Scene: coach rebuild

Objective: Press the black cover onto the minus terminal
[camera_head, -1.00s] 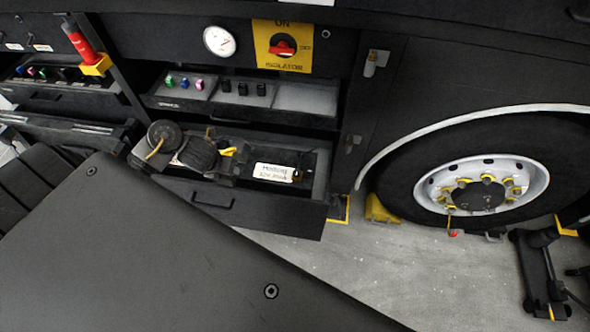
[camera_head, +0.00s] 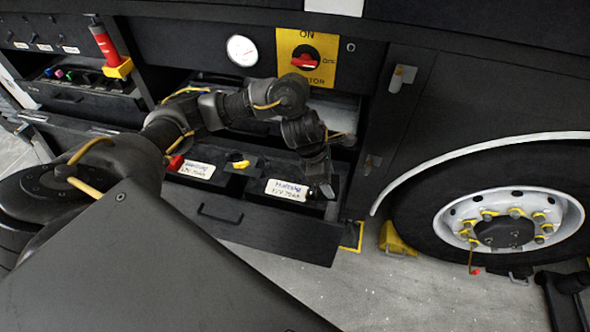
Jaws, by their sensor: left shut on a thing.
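My left arm reaches in from the left over the open battery drawer (camera_head: 280,236). My left gripper (camera_head: 323,190) points down at the right end of the right battery, beside its white label (camera_head: 287,190). It is shut on a small dark thing that fits the black cover, mostly lost against the dark fingers. The minus terminal is not distinct there, so I cannot tell whether the cover touches it. The left battery has its own white label (camera_head: 197,170) and a red piece (camera_head: 175,163) at its left end. My right gripper is out of view.
A yellow piece (camera_head: 240,164) lies between the labels. Above are a gauge (camera_head: 242,50) and the red isolator switch (camera_head: 305,59). My arm hides much of the tray behind.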

